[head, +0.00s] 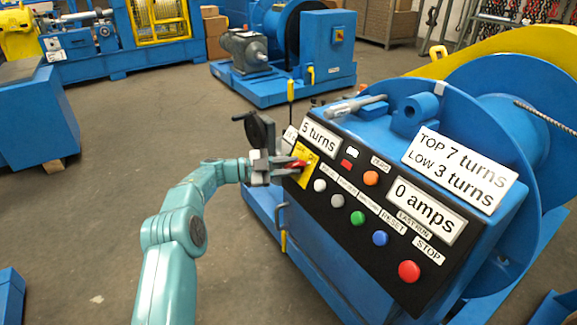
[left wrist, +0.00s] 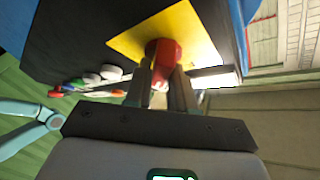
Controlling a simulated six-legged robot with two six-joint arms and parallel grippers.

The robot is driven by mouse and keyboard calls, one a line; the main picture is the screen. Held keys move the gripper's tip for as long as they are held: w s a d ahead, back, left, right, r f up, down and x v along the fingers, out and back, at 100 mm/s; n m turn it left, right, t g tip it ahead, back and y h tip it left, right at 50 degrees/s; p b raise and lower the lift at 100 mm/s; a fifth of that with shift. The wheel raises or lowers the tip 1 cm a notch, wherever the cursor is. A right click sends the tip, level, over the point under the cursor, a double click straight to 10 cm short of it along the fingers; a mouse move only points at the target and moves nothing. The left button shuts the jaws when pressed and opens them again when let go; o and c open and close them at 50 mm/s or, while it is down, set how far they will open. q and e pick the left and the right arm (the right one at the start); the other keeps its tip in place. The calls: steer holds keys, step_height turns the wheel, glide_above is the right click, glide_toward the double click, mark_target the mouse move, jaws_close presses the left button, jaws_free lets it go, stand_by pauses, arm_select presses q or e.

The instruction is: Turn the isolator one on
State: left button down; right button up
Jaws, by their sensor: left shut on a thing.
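The isolator is a red handle on a yellow plate (head: 305,173) at the left end of the black control panel (head: 340,205). My left gripper (head: 291,168) is at the isolator, its fingers shut on the red handle. In the left wrist view the red handle (left wrist: 164,52) sits between the two fingertips (left wrist: 162,85), in front of the yellow plate (left wrist: 125,43). Part of the handle is hidden by the fingers, and I cannot tell its exact angle.
The panel has several push buttons, including a red stop button (head: 409,271) and a green one (head: 357,218). Labels read "5 turns" (head: 320,138) and "0 amps" (head: 424,208). A black handwheel (head: 260,131) stands just behind my gripper. Open floor (head: 110,190) lies to the left.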

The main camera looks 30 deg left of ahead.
arm_select(q)
steer(key=c, duration=1)
jaws_free()
steer(key=shift+r, duration=0.1)
steer(key=shift+c, duration=0.2)
steer(key=p+v, duration=0.2)
steer(key=v, duration=1.4)
steer(key=shift+p, duration=0.4)
steer(key=shift+s+a, duration=0.2)
